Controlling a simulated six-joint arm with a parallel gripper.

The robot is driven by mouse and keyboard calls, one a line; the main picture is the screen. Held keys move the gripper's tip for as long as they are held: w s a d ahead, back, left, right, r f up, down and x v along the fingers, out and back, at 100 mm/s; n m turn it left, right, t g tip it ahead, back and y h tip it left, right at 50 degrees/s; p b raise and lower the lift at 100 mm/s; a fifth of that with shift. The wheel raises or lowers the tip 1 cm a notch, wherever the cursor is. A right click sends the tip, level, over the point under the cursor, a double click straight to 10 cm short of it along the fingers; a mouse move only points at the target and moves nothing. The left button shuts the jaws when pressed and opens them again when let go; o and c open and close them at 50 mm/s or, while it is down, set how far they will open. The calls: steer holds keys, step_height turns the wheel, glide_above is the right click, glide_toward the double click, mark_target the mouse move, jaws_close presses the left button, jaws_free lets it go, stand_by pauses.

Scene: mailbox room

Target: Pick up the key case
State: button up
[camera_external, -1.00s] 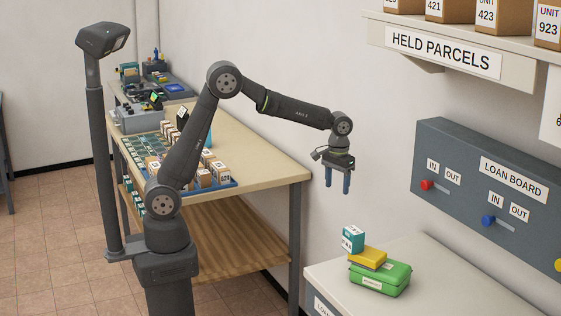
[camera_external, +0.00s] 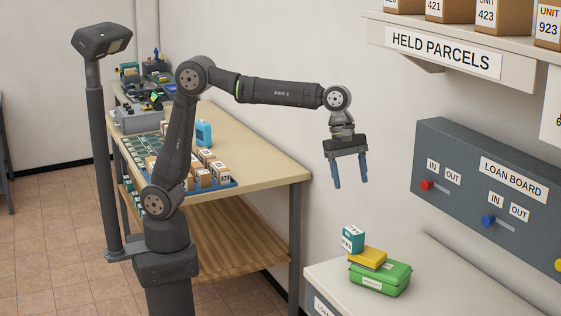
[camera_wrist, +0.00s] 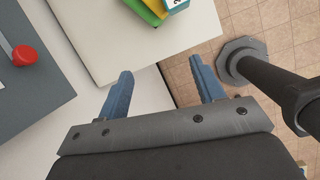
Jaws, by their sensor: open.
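A stack stands on the pale cabinet top (camera_external: 325,275) at lower right. A green case (camera_external: 372,286) is at the bottom, a flat yellow case (camera_external: 367,258) lies on it, and a small teal box (camera_external: 353,238) with a white label is on top. Their labels are too small to read, so I cannot tell which is the key case. My gripper (camera_external: 351,185) is open and empty, pointing down in the air above the stack. In the wrist view, the stack's green case (camera_wrist: 139,9) is cut by the top edge, beyond my open fingers.
The grey loan board (camera_external: 455,170) with red and blue sliders hangs on the wall to the right, below the held-parcels shelf (camera_external: 455,62). A wooden table (camera_external: 265,170) with a blue tray of small boxes stands behind my arm. The cabinet top around the stack is clear.

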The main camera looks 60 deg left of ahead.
steer(key=s+d+r+n, duration=0.2)
steer(key=s+d+r, duration=0.1)
steer(key=s+d, duration=0.15)
glide_toward(352, 228)
steer(key=shift+h, duration=0.3)
steer(key=x, duration=0.7)
steer(key=shift+f, duration=0.1)
steer(key=shift+a+x, duration=0.1)
steer(key=shift+x, duration=1.25)
steer(key=shift+a+x, duration=0.15)
steer(key=shift+x, duration=1.2)
steer(key=shift+f, duration=0.1)
steer(key=shift+c, duration=0.2)
steer(key=c, duration=1.1)
steer(key=shift+c, duration=0.2)
